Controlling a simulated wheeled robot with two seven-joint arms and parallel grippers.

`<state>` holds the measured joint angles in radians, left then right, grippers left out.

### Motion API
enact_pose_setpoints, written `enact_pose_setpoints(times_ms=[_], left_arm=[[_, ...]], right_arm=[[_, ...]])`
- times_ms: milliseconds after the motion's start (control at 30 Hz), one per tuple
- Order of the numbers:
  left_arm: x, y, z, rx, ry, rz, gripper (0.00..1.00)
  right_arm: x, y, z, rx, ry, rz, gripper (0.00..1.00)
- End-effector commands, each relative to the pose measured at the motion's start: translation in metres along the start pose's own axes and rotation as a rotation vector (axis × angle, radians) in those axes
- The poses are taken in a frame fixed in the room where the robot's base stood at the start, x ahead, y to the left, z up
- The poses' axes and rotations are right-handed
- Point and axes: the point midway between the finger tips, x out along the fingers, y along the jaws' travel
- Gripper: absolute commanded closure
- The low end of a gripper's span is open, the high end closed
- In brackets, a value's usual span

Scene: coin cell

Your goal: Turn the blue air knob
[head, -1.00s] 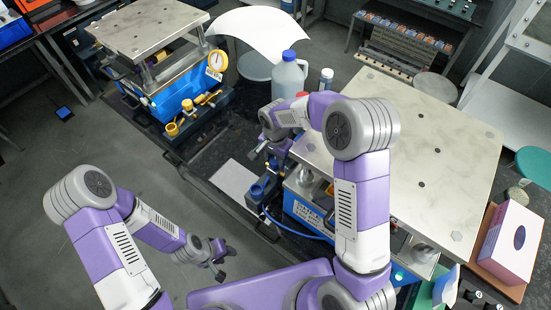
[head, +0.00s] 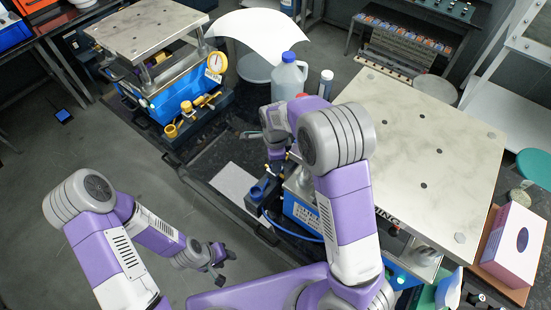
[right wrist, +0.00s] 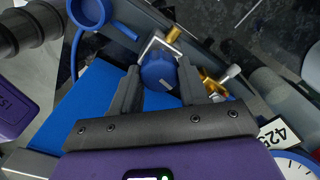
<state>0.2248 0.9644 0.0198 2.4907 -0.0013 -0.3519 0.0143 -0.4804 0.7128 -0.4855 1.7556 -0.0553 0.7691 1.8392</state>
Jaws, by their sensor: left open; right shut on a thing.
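The blue air knob (right wrist: 159,74) is a round blue cap on a small fitting with brass parts. In the right wrist view it sits between the two dark fingers of my right gripper (right wrist: 160,82), which is shut on it. In the head view the knob is hidden by my right arm, and my right gripper (head: 274,148) shows only partly at the near left side of the press. My left gripper (head: 219,264) is open and empty, low over the floor, well away from the knob.
The press has a broad pale top plate (head: 425,150) to the right. A blue cup-like part (right wrist: 88,12) and a blue hose lie close to the knob. A water jug (head: 288,78) stands behind my right arm. A second blue press (head: 185,95) stands at the back left.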

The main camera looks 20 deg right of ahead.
Motion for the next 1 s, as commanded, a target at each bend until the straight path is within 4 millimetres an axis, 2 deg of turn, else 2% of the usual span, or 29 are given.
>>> enact_pose_setpoints(times_ms=[400,933,967,1000], left_arm=[[-0.0087,0.0033,0.0003,0.000,0.000,0.000,0.57],[-0.0091,0.0034,0.0004,0.000,0.000,0.000,0.57],[-0.0091,0.0034,0.0004,0.000,0.000,0.000,0.57],[-0.0091,0.0034,0.0004,0.000,0.000,0.000,0.57]], right_arm=[[-0.0020,-0.0010,0.0008,0.176,-0.002,-0.004,0.87],[-0.0016,-0.0013,0.0006,0.196,-0.002,-0.005,0.87],[-0.0016,-0.0013,0.0006,0.196,-0.002,-0.005,0.53],[-0.0016,-0.0012,0.0006,0.196,-0.002,-0.005,0.47]])
